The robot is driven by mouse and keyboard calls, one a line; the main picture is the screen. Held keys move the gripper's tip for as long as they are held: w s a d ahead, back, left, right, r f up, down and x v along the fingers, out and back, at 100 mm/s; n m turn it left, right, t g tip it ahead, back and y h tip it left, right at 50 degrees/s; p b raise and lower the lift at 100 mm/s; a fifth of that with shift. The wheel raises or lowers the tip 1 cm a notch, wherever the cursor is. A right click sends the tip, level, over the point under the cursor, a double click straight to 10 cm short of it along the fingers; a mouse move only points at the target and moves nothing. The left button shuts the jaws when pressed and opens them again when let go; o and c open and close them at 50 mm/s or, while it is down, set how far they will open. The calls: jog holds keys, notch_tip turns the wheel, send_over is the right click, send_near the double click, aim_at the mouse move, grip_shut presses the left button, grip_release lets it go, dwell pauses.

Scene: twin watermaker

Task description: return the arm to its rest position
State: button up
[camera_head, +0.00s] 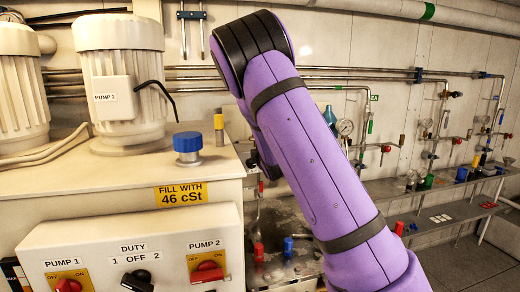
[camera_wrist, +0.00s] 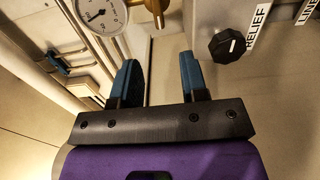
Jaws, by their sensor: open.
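My purple arm (camera_head: 312,150) fills the middle of the head view. It is raised and bent, with a black joint at the top and its lower link running down to the right. My gripper (camera_wrist: 160,78) shows in the wrist view with its two blue fingers apart and nothing between them. Beyond the fingers are a pressure gauge (camera_wrist: 100,14) at upper left and a black knob (camera_wrist: 226,46) by a RELIEF label at upper right. In the head view my gripper is mostly hidden behind the arm.
The control box (camera_head: 130,238) and the PUMP 2 motor (camera_head: 121,75) stand left of my arm, with a blue-capped filler (camera_head: 187,148) between. Piping with valves lines the back wall. A shelf (camera_head: 455,212) with small containers is at right. Open floor shows at lower right.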

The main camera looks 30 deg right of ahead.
jog(key=shift+r, duration=0.1)
jog(key=s+a+r+m+g+y, duration=0.1)
jog(key=s+a+r+m+g, duration=0.2)
jog(key=s, duration=1.2)
jog(key=s+a+r+m+g+y, duration=0.2)
jog(key=s+a+m+g, duration=0.3)
jog(key=s, duration=1.1)
jog(key=s+a+r+m+g+y, duration=0.2)
jog(key=s+a+r+m+g, duration=0.2)
jog(key=s, duration=1.1)
jog(key=a+m, duration=0.3)
jog(key=a, duration=0.2)
jog(key=shift+s, duration=0.3)
